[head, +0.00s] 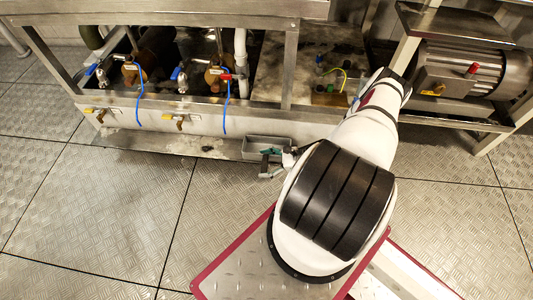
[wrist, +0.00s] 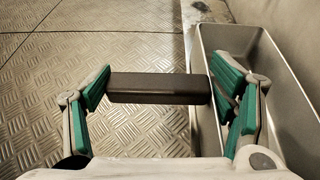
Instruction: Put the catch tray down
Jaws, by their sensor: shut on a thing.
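The catch tray (head: 266,142) is a narrow grey metal box at the front edge of the low ledge, below the frame's front panel. In the wrist view the tray (wrist: 285,110) is on the right, with its empty inside showing. A dark bar-shaped handle (wrist: 158,88) sticks out from its side. My gripper (wrist: 160,85) has its green pads at the two ends of this handle and is shut on it. In the head view my gripper (head: 271,161) is small and partly hidden by my arm. I cannot tell whether the tray's underside touches the ledge.
The low ledge (head: 170,143) runs left along the floor under the front panel. Valves with blue hoses (head: 139,97) hang above it. A motor (head: 460,75) stands on a shelf at the right. The tread-plate floor (head: 110,215) at the left is clear.

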